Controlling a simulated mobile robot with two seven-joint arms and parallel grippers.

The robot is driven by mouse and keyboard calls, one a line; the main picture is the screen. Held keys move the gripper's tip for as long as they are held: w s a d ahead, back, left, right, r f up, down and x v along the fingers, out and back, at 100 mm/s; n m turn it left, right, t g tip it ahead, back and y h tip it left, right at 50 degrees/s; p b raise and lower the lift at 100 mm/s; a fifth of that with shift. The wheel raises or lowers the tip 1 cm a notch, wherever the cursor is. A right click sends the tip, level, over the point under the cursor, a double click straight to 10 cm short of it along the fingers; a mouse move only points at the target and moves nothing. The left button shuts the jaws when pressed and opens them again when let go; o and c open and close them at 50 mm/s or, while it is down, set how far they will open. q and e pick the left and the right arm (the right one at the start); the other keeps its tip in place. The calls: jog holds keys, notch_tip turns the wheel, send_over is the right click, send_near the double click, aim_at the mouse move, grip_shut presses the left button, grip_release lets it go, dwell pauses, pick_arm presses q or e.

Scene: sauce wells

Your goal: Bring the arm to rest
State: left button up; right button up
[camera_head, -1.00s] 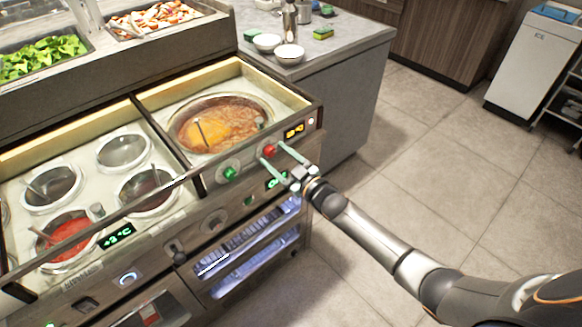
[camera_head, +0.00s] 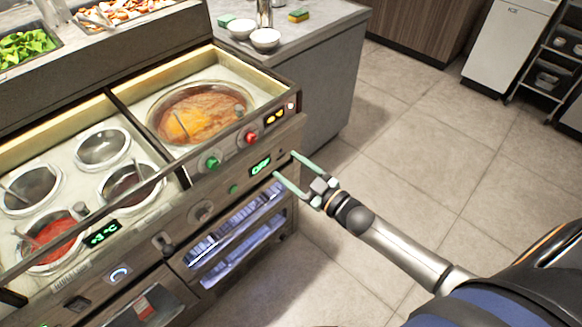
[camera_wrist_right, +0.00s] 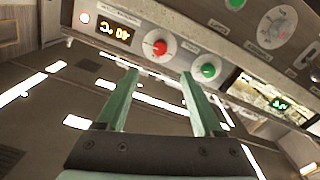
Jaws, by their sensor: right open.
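My right gripper (camera_head: 284,169) is open and empty, with two pale green fingers. In the head view it is in front of the counter's control panel, below and right of the red button (camera_head: 251,138). In the right wrist view the fingers (camera_wrist_right: 158,90) point at the panel, with the red button (camera_wrist_right: 158,48) and green button (camera_wrist_right: 208,70) beyond them. Nothing is between the fingers. My right arm (camera_head: 400,245) reaches in from the lower right. My left gripper is not in view.
The counter holds a large pot of sauce (camera_head: 205,112) and several smaller wells, one with red sauce (camera_head: 52,240). Lit displays (camera_head: 260,165) sit on its front. A grey side counter (camera_head: 330,75) with bowls stands behind. The tiled floor (camera_head: 400,150) at right is clear.

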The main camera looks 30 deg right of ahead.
dwell(0.3)
jog(key=s+a+f+m+g+h+p, duration=0.1)
jog(key=s+a+f+m+g, duration=0.1)
jog(key=s, duration=0.5)
jog(key=s+a+f+m+g+h+p, duration=0.1)
jog(key=s+f+m+g, duration=0.1)
jog(key=s+f, duration=0.3)
jog(key=s+a+f+m+g+h+p, duration=0.1)
jog(key=s+a+f+g+h, duration=0.1)
jog(key=s, duration=0.8)
notch_tip(320, 180, down, 2)
jog(key=shift+a+m+g, duration=0.35)
jog(key=shift+m+g, duration=0.05)
jog(key=shift+g, duration=0.5)
